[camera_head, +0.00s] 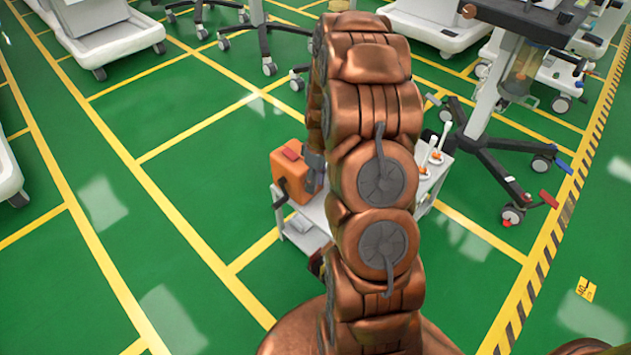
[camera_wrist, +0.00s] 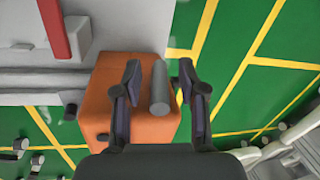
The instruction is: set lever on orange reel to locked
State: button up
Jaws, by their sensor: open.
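The orange reel (camera_head: 291,178) is a boxy orange body on a low white cart, with a red patch on top; my copper arm hides its right side. In the wrist view, the orange body (camera_wrist: 151,130) fills the middle, behind my gripper (camera_wrist: 160,72). A grey cylindrical piece (camera_wrist: 159,86), seemingly the reel's lever, stands out between my two fingers. The fingers are apart, one on each side of it; contact is not clear. My gripper is mostly hidden behind my arm in the head view. The lever's lock marking cannot be read.
The white cart (camera_head: 308,238) also carries small white and orange items (camera_head: 436,157) at right. A red bar (camera_wrist: 54,28) lies at upper left in the wrist view. A wheeled stand (camera_head: 500,155) is close on the right.

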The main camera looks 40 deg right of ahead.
grip_shut()
dwell(0.6)
